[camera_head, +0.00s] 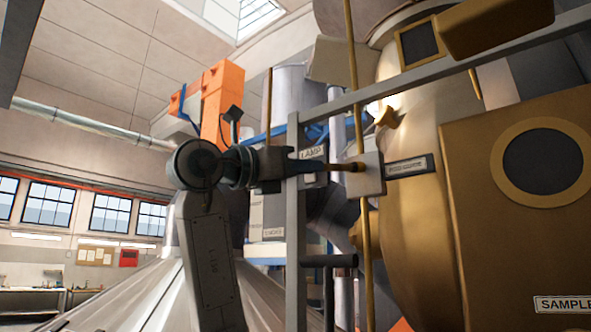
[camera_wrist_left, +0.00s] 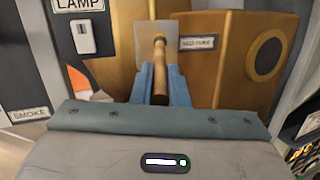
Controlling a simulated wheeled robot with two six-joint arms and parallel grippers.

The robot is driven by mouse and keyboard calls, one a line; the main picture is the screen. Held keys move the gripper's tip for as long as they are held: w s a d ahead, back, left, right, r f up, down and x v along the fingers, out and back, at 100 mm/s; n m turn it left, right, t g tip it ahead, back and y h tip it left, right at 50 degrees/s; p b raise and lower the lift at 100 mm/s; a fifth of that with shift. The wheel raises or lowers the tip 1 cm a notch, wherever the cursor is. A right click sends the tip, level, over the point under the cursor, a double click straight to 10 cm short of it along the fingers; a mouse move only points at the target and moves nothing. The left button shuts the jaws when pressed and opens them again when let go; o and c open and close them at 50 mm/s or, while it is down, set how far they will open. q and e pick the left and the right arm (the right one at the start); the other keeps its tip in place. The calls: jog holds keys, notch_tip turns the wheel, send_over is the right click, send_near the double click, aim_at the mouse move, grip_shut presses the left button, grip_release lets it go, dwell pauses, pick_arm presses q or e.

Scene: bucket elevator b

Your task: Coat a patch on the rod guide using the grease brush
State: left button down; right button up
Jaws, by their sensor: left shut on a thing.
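My left gripper (camera_head: 308,167) reaches in from the left and is shut on the grease brush (camera_head: 345,167), whose brown end sticks out to the right. In the left wrist view, the brush's wooden handle (camera_wrist_left: 160,75) stands between the two blue fingers (camera_wrist_left: 160,84). The rod guide is a pale square plate (camera_head: 371,180) beside a label that is hard to read, on the brass housing. The plate also shows in the left wrist view (camera_wrist_left: 143,42). The brush overlaps the plate in both views; I cannot tell whether it touches. Its bristles are hidden. My right gripper is not in view.
A thin vertical brass rod (camera_head: 353,70) runs close by the plate. A grey rail frame (camera_head: 292,230) stands near my left gripper, with a dark bar (camera_head: 330,261) below. The large brass housing (camera_head: 412,235) and a sample box (camera_head: 500,230) fill the right side.

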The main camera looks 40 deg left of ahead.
pick_arm(q)
jog(key=d, duration=0.4)
jog(key=shift+s, duration=0.15)
jog(key=s, duration=0.6)
jog(key=shift+a+b, duration=0.35)
jog(key=shift+a, duration=0.05)
dwell(0.4)
